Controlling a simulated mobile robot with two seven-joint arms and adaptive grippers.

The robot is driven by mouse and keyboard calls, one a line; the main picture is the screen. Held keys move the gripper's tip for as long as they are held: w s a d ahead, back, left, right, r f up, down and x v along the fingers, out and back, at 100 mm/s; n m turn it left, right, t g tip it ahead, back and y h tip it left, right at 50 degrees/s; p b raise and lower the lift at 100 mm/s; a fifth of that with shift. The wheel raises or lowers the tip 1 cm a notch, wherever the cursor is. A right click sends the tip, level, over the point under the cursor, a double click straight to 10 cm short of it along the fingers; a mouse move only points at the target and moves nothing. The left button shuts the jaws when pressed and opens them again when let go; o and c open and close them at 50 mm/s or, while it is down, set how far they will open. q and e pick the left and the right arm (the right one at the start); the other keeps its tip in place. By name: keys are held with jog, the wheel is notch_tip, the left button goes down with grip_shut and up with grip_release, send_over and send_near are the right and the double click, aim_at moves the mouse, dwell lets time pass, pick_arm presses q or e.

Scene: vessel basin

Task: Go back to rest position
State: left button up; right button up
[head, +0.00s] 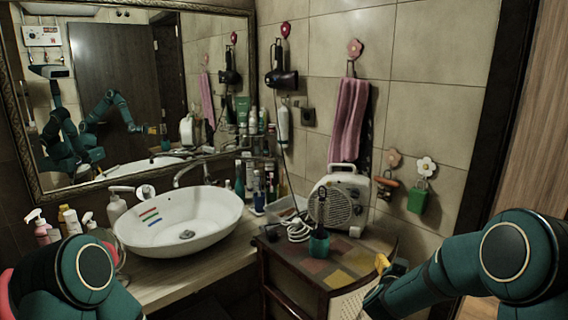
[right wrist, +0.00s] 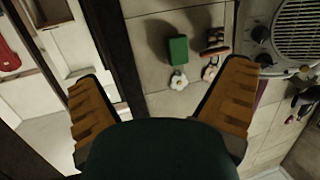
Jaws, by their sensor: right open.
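My right arm comes in at the lower right of the head view, with its gripper (head: 378,286) low beside the right side of the wooden cabinet. In the right wrist view the orange ribbed fingers of the right gripper (right wrist: 162,85) are spread wide, with nothing between them. My left arm shows only as a green link at the lower left of the head view; its gripper is out of the picture. The white vessel basin (head: 215,207) stands on the counter, with red, green and blue stripes on its inner wall.
The cabinet (head: 352,262) carries a fan heater (head: 341,203) and a teal cup (head: 318,245) with a brush. Bottles crowd the counter by the mirror (head: 130,70). A pink towel (head: 349,120), hair dryer (head: 281,78) and green padlock-like object (head: 418,200) hang on the wall.

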jog(key=a+f+n+g+y, duration=0.25)
jog(key=a+f+y, duration=0.35)
jog(key=f, duration=0.6)
pick_arm(q)
jog(key=shift+w+f, duration=0.3)
jog(key=shift+w, duration=0.6)
pick_arm(e)
jog(key=s+a+f+n+g+y, duration=0.1)
jog(key=s+a+f+g+y, duration=0.1)
jog(key=s, duration=0.7)
jog(key=s+a+f+n+g+y, duration=0.1)
jog(key=s+a+f+g+y, duration=0.1)
jog(key=s+a+f, duration=0.5)
jog(key=s+a+f+n+g+y, duration=0.1)
jog(key=s+a+f+g+y, duration=0.2)
jog(key=s, duration=0.8)
jog(key=a+f+g, duration=0.1)
jog(key=a+f, duration=0.1)
jog(key=a, duration=0.1)
jog(key=shift+s+a+g, duration=0.25)
jog(key=shift+a+g, duration=0.05)
jog(key=shift+g, duration=0.05)
jog(key=shift+f, duration=0.1)
